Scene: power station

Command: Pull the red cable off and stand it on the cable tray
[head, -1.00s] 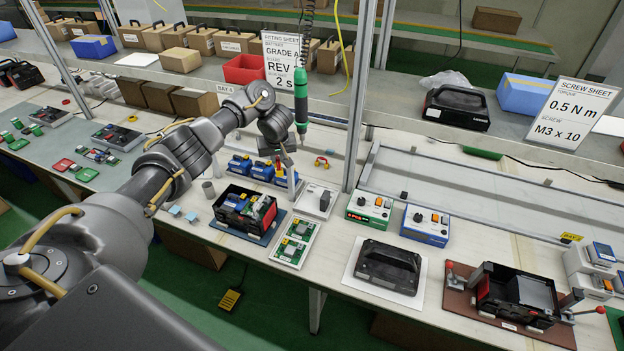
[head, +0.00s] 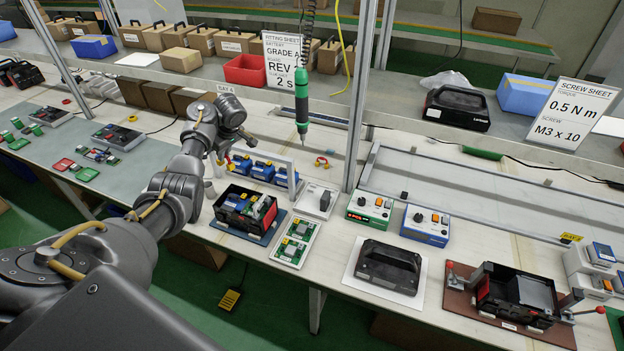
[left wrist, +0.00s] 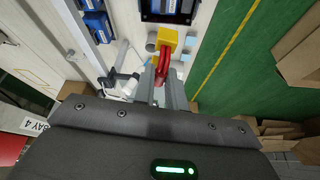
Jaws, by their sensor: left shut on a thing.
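My left gripper (head: 219,162) is over the bench, left of the row of blue batteries (head: 262,171). In the left wrist view my left gripper (left wrist: 163,72) is shut on the red cable (left wrist: 162,60). The cable's yellow connector (left wrist: 168,38) sticks out past the fingertips. In the head view only a small bit of yellow (head: 228,157) shows beside the gripper. A black open case (head: 245,212) with a green board and blue parts stands just in front. I cannot tell which surface is the cable tray. My right gripper is out of view.
A grey cup (head: 209,188) stands close to my gripper and shows in the left wrist view (left wrist: 152,40). Another red and yellow piece (head: 322,161) lies further right. A green screwdriver (head: 302,100) hangs above the bench. White posts frame the batteries.

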